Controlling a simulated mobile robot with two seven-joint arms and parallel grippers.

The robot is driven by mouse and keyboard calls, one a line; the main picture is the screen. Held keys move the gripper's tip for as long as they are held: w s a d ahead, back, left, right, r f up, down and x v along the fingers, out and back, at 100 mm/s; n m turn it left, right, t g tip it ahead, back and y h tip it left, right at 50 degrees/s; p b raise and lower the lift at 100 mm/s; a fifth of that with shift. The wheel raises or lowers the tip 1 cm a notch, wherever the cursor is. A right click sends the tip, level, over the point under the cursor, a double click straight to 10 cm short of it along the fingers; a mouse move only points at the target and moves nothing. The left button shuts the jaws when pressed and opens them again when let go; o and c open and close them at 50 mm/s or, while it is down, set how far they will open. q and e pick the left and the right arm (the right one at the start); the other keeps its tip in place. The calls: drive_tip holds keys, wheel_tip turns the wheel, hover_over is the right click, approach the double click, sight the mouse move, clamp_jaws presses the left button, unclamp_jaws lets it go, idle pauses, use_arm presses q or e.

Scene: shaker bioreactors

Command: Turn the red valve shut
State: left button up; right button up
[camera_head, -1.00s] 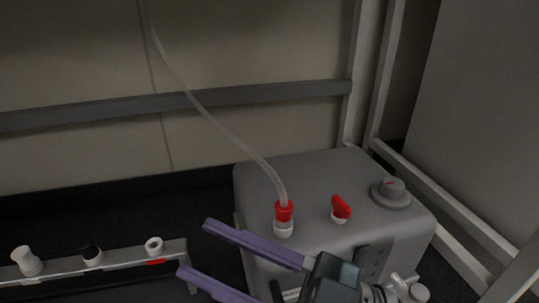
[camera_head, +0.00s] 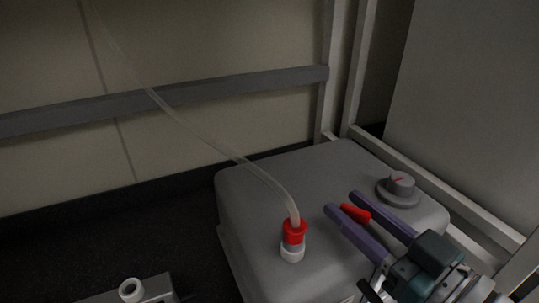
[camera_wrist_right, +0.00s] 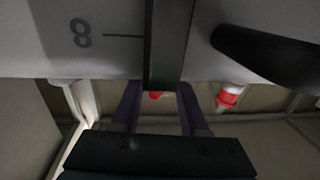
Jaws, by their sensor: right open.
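The red valve (camera_head: 355,213) is a small red handle on top of the grey box (camera_head: 262,196). My right gripper (camera_head: 342,202) is open, with its two purple fingers on either side of the red handle; I cannot tell whether they touch it. The white base of the valve is hidden behind the near finger. In the right wrist view a bit of red (camera_wrist_right: 155,95) shows between the purple fingers, mostly covered by a dark bar. My left gripper is not in view.
A red-and-white connector (camera_head: 293,240) with a clear hose (camera_head: 215,147) stands left of the valve. A grey knob (camera_head: 399,187) sits to its right. A rack with a white ring-shaped cap (camera_head: 130,290) is at the lower left. White frame posts (camera_head: 361,75) stand behind the box.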

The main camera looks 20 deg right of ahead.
sight(348, 207)
drive_tip(key=w, duration=0.3)
drive_tip(key=shift+w+a+b, duration=0.15)
drive_tip(key=shift+a+b, duration=0.2)
drive_tip(key=shift+a, duration=0.05)
drive_tip(key=shift+s+d, duration=0.1)
drive_tip(key=shift+s, duration=0.15)
drive_tip(key=shift+w, duration=0.1)
clamp_jaws()
